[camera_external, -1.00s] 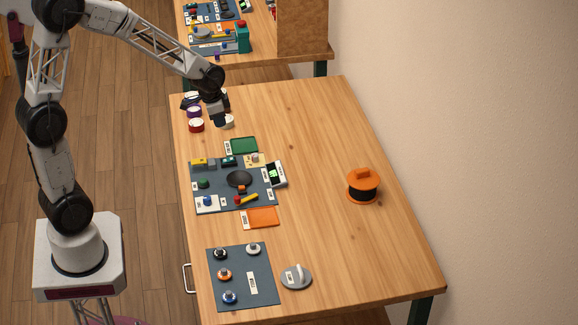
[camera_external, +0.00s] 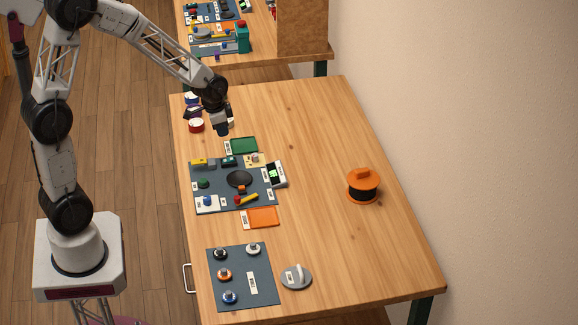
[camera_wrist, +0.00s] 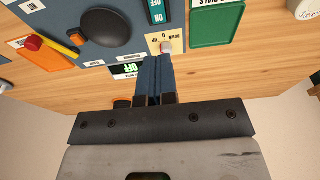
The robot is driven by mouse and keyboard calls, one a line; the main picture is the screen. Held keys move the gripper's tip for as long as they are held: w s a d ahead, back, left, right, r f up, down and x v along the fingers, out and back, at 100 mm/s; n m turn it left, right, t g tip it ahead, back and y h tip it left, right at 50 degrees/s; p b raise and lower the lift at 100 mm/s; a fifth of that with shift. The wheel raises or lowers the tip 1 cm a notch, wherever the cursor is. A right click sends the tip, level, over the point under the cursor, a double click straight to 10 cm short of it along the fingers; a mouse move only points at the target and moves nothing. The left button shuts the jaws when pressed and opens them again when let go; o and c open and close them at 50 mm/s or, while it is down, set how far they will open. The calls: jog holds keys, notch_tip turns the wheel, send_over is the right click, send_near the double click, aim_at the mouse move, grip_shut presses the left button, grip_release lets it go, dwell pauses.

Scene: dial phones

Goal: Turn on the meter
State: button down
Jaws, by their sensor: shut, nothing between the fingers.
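The meter (camera_external: 275,174) is a small box with a lit green display at the right edge of the dark board (camera_external: 221,187). In the wrist view the meter (camera_wrist: 128,70) reads OFF and is partly hidden behind my gripper. A cream plate with a small knob (camera_external: 254,159) sits at the board's far right corner. The knob (camera_wrist: 166,47) shows just beyond my fingertips in the wrist view. My gripper (camera_external: 222,132) is shut and empty, pointing down above the table beyond the board. Its closed fingers (camera_wrist: 155,62) show in the wrist view; contact with the knob cannot be told.
Cups (camera_external: 196,125) stand behind. An orange spool (camera_external: 362,185) stands right; table between is clear.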

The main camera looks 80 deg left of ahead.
aim_at(231, 158)
jog(key=shift+w+f, duration=0.3)
jog(key=shift+f, duration=1.35)
jog(key=shift+w+f, duration=0.35)
jog(key=shift+f, duration=1.25)
jog(key=shift+w+f, duration=0.3)
jog(key=shift+f, duration=1.35)
jog(key=shift+f, duration=0.15)
